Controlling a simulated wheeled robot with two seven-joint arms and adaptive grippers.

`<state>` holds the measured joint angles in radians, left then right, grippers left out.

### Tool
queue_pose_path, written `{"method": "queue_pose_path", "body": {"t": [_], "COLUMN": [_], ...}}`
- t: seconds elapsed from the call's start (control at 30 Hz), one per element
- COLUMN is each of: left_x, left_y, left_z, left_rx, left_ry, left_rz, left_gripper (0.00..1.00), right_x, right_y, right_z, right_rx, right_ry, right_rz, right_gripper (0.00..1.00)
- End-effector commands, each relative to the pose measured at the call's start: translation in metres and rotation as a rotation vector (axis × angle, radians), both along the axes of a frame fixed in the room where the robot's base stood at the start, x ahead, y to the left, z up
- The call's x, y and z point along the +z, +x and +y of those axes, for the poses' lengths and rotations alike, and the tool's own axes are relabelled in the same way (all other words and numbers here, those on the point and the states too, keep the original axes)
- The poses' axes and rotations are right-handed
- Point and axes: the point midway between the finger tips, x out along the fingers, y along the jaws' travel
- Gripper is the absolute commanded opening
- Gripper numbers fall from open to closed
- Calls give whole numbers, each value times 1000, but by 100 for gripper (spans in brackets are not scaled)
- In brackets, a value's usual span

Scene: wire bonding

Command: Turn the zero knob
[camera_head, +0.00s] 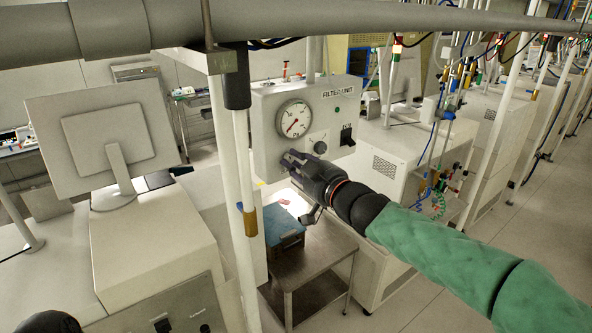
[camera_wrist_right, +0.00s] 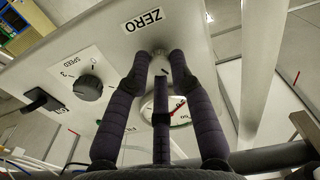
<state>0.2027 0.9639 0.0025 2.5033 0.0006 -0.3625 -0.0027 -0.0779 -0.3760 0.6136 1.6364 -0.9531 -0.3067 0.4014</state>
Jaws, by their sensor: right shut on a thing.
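The filter unit panel (camera_head: 268,104) is a grey box with a round gauge (camera_head: 293,118), also visible in the right wrist view (camera_wrist_right: 165,108). My right gripper (camera_head: 291,161) is at the panel's lower left, below the gauge. In the right wrist view its fingers (camera_wrist_right: 161,57) are shut on the small zero knob (camera_wrist_right: 158,52), beside the ZERO label (camera_wrist_right: 143,20). The fingertips cover most of the knob, so its turn angle cannot be told. In the head view the gripper hides the knob.
The speed knob (camera_wrist_right: 89,88) and a black switch (camera_wrist_right: 40,101) are on the same panel. A white post (camera_head: 240,165) stands left of the panel, and a large grey pipe (camera_head: 350,19) crosses above. A metal table (camera_head: 315,268) with a blue item (camera_head: 282,224) is below.

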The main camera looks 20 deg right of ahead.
Motion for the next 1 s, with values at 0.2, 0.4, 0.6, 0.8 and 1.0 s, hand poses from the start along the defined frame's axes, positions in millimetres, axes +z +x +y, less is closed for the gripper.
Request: {"method": "queue_pose_path", "body": {"t": [0.2, 0.4, 0.6, 0.8, 1.0], "left_x": [-14, -20, -24, -25, -25], "left_y": [0, 0, 0, 0, 0], "left_z": [0, 0, 0, 0, 0], "left_rx": [0, 0, 0, 0, 0], "left_ry": [0, 0, 0, 0, 0], "left_rz": [0, 0, 0, 0, 0], "left_gripper": [0, 0, 0, 0, 0], "right_x": [2, 3, 4, 4, 5], "right_y": [-1, -1, -1, -1, -1], "right_z": [-1, 0, 0, 0, 0], "right_rx": [-1, -2, -1, -1, -1], "right_ry": [-168, -288, -361, -395, -400], "right_rz": [-70, -112, -140, -152, -154], "right_gripper": [0, 0, 0, 0, 0]}}
